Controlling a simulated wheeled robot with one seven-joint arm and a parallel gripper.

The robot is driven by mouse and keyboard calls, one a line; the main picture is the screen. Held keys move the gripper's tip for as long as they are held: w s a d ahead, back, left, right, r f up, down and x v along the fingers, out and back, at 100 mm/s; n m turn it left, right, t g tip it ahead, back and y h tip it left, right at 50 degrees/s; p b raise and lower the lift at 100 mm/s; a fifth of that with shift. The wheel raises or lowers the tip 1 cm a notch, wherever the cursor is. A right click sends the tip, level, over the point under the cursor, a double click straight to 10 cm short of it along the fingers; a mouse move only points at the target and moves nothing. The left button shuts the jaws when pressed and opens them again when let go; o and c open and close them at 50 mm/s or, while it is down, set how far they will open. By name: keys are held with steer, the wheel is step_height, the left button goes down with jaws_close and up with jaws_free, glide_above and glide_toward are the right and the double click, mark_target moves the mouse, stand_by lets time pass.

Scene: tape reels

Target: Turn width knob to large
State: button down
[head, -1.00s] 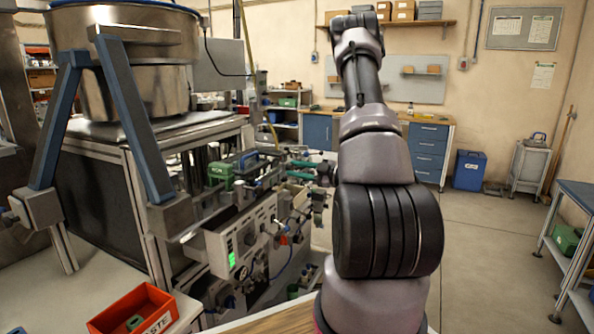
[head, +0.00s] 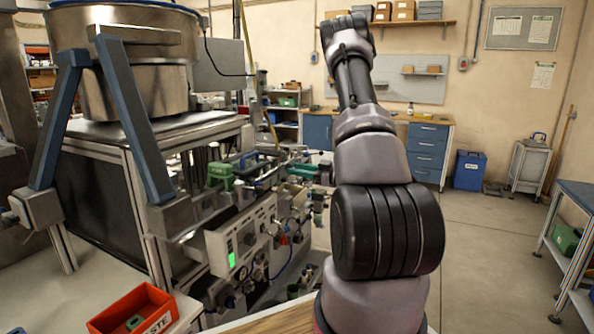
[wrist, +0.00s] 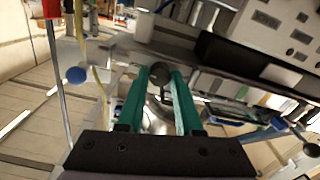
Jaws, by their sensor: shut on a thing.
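My gripper's two green fingers (wrist: 161,80) stand on either side of a dark round knob (wrist: 160,70) in the wrist view, and they are shut on it. I take this to be the width knob; no label or setting on it can be read. In the head view the green fingers (head: 304,171) show just left of my arm, at the far right end of the machine (head: 245,235). The knob itself cannot be made out there, and my arm hides part of that area.
The machine has a panel with a lit green display (head: 232,260), and hoses and fittings crowd its side. A large metal bowl (head: 150,90) stands on it. A red bin (head: 165,315) is at the lower left. The floor to the right is clear, up to a blue-topped table (head: 578,192).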

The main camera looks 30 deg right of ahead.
steer(key=shift+f, duration=0.1)
steer(key=c, duration=0.6)
jaws_free()
steer(key=shift+d, duration=0.1)
steer(key=v, duration=1)
steer(key=shift+s+d, duration=0.25)
steer(key=shift+s, duration=0.1)
